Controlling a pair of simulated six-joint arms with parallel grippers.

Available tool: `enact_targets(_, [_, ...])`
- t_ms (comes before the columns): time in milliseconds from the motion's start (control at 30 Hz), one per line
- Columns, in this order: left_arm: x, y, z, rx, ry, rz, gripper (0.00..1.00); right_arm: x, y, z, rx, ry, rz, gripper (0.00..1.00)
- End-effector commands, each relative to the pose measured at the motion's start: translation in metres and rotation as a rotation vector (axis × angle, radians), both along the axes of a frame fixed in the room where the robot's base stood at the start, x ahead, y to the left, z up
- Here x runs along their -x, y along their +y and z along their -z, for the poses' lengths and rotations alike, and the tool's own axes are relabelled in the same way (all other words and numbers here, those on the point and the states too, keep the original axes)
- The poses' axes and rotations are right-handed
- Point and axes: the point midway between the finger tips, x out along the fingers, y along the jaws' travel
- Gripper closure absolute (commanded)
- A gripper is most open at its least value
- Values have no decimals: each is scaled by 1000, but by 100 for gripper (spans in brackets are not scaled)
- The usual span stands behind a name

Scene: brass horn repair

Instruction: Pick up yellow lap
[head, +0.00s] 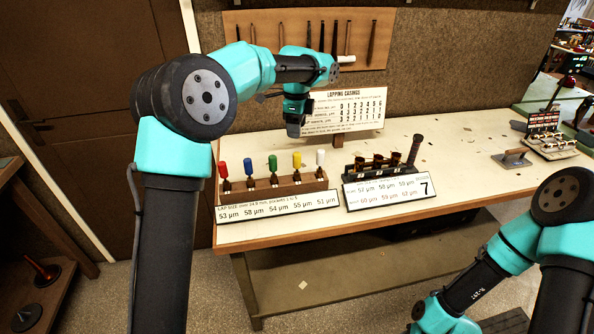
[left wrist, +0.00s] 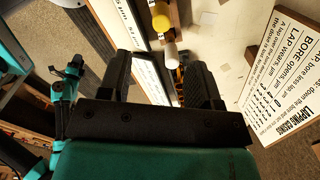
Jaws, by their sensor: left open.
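The yellow lap (head: 297,160) stands upright in a wooden rack (head: 262,193), between the green lap (head: 272,163) and the white lap (head: 320,157). My left gripper (head: 294,128) hangs above and behind the rack, apart from the laps. In the left wrist view, its two fingers (left wrist: 158,70) are spread with nothing held. There the yellow lap (left wrist: 160,20) shows near the top edge, beyond the white lap (left wrist: 170,52), which lies nearer the gap between the fingers. My right arm shows at the lower right, but its gripper is out of view.
Red (head: 222,169) and blue (head: 248,167) laps fill the rack's left end. A lap size label (head: 279,206) lies in front. A holder with brass casings (head: 388,168) stands to the right. The lapping casings sign (head: 347,110) stands behind, close to my left gripper.

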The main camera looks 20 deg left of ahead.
Motion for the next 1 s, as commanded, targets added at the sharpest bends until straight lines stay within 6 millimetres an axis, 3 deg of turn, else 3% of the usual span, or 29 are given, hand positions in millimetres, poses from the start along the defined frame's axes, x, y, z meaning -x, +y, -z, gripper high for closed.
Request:
enact_targets(400, [0, 0, 69, -1, 2, 0, 42, 0, 0, 0, 0, 0, 0, 57])
enact_targets(1000, [-1, 0, 88, 0, 3, 0, 42, 0, 0, 0, 0, 0, 0, 57])
